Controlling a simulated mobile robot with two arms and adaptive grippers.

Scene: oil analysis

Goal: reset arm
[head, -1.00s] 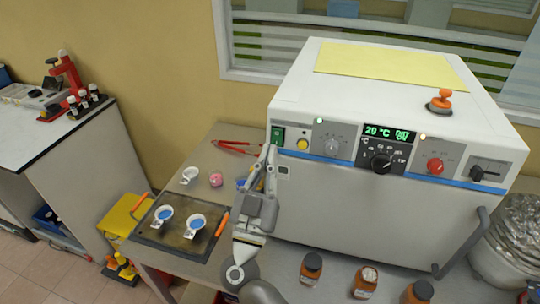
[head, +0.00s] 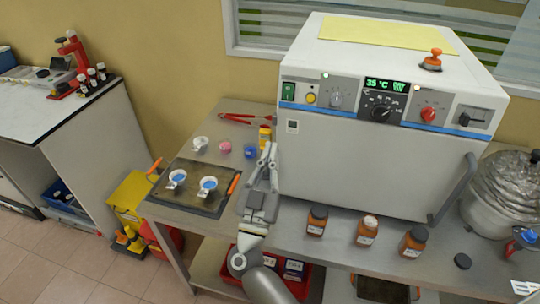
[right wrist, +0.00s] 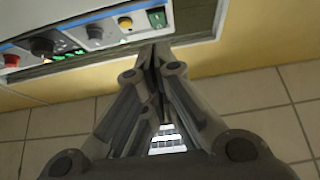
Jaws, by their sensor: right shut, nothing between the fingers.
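My right gripper (head: 268,155) is shut and empty in the head view. It points up and away, in front of the left part of the white oven (head: 372,170), over the table. In the right wrist view its fingers (right wrist: 155,60) meet at their tips, with the oven's control panel (right wrist: 95,32) behind them. The oven's green display (head: 387,86) reads 35 °C, and its green switch (head: 288,92) is at the panel's left end. My left gripper is not in view.
A dark tray (head: 185,205) with two blue-filled white dishes lies left of my arm. Red tongs (head: 245,118), a pink item (head: 225,147) and a blue item (head: 250,151) lie behind it. Brown bottles (head: 317,221) stand before the oven. A metal vessel (head: 500,190) stands at right.

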